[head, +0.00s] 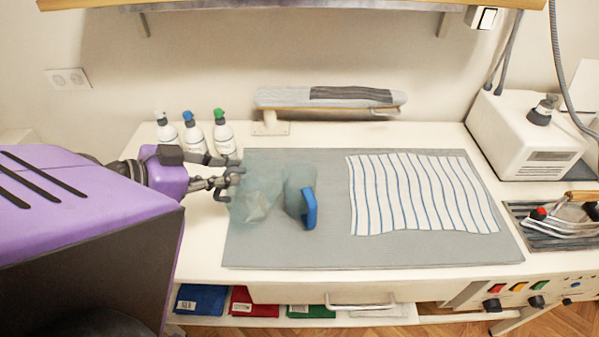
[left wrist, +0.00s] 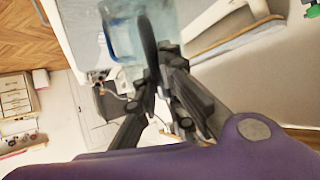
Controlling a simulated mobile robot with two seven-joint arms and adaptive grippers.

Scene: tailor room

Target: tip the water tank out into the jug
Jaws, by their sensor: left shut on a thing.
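The water tank (head: 257,192) is a see-through pale teal vessel over the left part of the grey mat. My left gripper (head: 232,178) is shut on its left side. The tank looks tilted, with its right side close beside the jug (head: 296,190). I cannot tell whether they touch or whether water is flowing. The jug is see-through with a blue handle (head: 310,208) and seems to stand upright on the mat. In the left wrist view, my left gripper (left wrist: 160,65) closes at the see-through vessels, which overlap there. My right gripper is not in view.
The grey mat (head: 290,252) bears a striped cloth (head: 420,193) on the right. Several spray bottles (head: 194,135) stand behind my left gripper. A sleeve board (head: 330,97) is at the back. A white machine (head: 525,135) and an iron (head: 565,215) are at right.

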